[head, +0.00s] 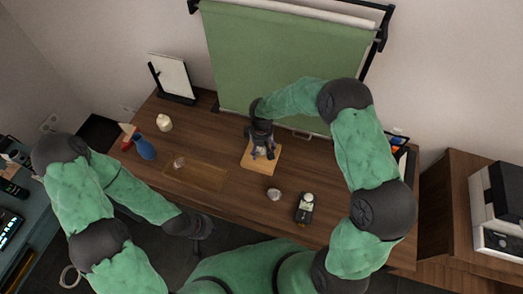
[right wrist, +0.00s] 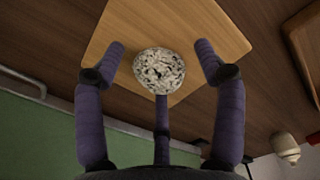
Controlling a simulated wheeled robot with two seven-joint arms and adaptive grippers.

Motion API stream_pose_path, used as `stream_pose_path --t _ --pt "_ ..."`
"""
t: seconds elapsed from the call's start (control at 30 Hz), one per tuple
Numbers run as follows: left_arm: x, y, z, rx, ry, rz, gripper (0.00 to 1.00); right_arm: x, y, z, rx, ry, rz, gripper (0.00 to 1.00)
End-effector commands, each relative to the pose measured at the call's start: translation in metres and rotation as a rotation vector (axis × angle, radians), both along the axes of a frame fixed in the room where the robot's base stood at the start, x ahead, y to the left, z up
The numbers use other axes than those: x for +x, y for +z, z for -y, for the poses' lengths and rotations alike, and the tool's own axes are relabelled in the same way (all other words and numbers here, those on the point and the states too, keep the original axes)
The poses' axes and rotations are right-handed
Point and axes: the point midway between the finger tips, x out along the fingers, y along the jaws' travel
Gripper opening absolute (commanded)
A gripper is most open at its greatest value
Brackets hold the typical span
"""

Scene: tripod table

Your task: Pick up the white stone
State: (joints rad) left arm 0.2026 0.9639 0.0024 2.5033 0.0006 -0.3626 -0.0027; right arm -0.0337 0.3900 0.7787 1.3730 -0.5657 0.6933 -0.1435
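A round white stone with black speckles (right wrist: 159,70) sits over a light wooden board (right wrist: 205,18) in the right wrist view. My right gripper (right wrist: 160,62) is open around it, with one finger to each side, both apart from the stone. The third finger reaches its lower edge; I cannot tell if they touch. A small whitish lump (head: 274,194) lies in front of that board. My left gripper (head: 196,230) is low at the table's front edge; its fingers are unclear.
A darker board (head: 207,176) with a small clear item (head: 179,162) lies to the left. A blue bottle (head: 144,147) and a cream jar (head: 164,123) stand further left. A dark device (head: 305,209) lies front right. A green screen (head: 285,60) stands behind.

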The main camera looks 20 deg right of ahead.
Motion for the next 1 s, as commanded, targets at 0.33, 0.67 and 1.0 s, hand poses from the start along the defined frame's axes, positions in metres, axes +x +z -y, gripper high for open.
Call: stream_pose_path --t 0.33,0.67,1.0 --pt "0.0 0.0 0.0 0.0 0.0 0.0 0.0 0.0 0.0 0.0 -0.001 0.0 -0.001 0.09" --pt "0.0 0.001 0.0 0.0 0.0 0.0 0.0 0.0 0.004 0.0 0.0 0.0 0.0 0.09" --pt "0.0 0.015 0.0 0.0 0.0 0.0 0.0 -0.006 0.045 -0.007 0.0 0.003 0.001 0.09"
